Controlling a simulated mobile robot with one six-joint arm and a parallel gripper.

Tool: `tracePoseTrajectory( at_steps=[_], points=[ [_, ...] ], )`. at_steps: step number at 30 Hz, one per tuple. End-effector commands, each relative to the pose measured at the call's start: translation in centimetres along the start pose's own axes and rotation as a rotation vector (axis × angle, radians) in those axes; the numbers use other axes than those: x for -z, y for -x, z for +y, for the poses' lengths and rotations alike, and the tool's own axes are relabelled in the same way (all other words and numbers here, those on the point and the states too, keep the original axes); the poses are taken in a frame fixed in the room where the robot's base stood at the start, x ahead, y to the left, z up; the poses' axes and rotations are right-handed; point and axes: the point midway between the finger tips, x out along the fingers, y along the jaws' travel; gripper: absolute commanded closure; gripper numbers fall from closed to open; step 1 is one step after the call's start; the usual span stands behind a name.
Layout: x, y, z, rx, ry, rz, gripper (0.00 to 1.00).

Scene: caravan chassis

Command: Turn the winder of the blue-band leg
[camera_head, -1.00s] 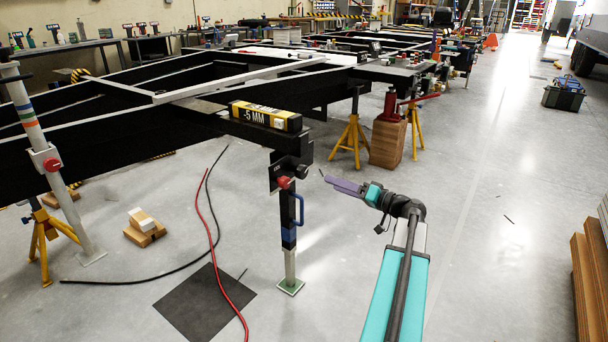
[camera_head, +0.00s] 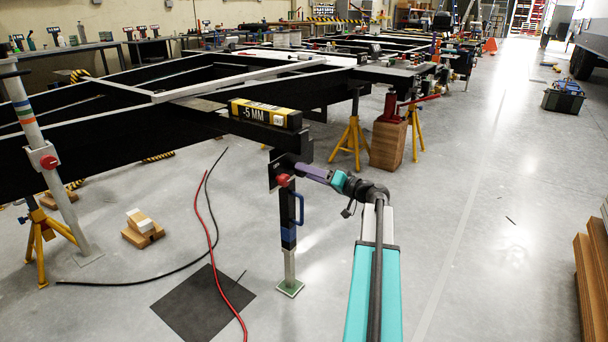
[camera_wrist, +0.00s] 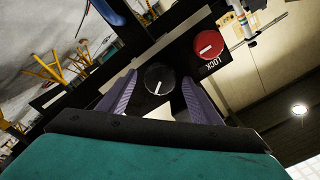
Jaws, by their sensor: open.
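The blue-band leg (camera_head: 288,238) stands upright under the near corner of the black chassis, on a green foot pad. A blue handle (camera_head: 299,208) sticks out at its side. A red knob (camera_head: 283,180) sits at its top; in the wrist view the red knob (camera_wrist: 208,46) has the word LOCK beside it. The black winder knob (camera_wrist: 158,79) with a white line lies between the purple fingers of my gripper (camera_wrist: 152,92), which are open on either side of it. In the head view my gripper (camera_head: 304,171) reaches the leg's top from the right and hides the winder.
A black-and-yellow level marked -5 MM (camera_head: 265,115) lies on the chassis corner. Yellow stands (camera_head: 350,138) and a wooden block (camera_head: 387,145) stand behind. Red and black cables (camera_head: 211,240) lie on the floor at left.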

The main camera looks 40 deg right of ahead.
Motion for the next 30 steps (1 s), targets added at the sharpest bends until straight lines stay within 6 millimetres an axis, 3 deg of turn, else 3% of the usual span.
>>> tracePoseTrajectory(
  at_steps=[6,17,20,25,30],
  points=[
    [0.0,-1.9,0.1,0.001,0.001,-0.001,0.41],
    [0.0,-2.3,-0.1,0.0,0.0,0.0,0.41],
    [0.0,-2.3,-0.1,0.001,0.0,0.0,0.53],
    [0.0,-2.3,-0.1,0.001,0.0,0.0,0.82],
    [0.1,-2.3,-0.1,0.001,-0.012,0.0,0.83]
  ],
)
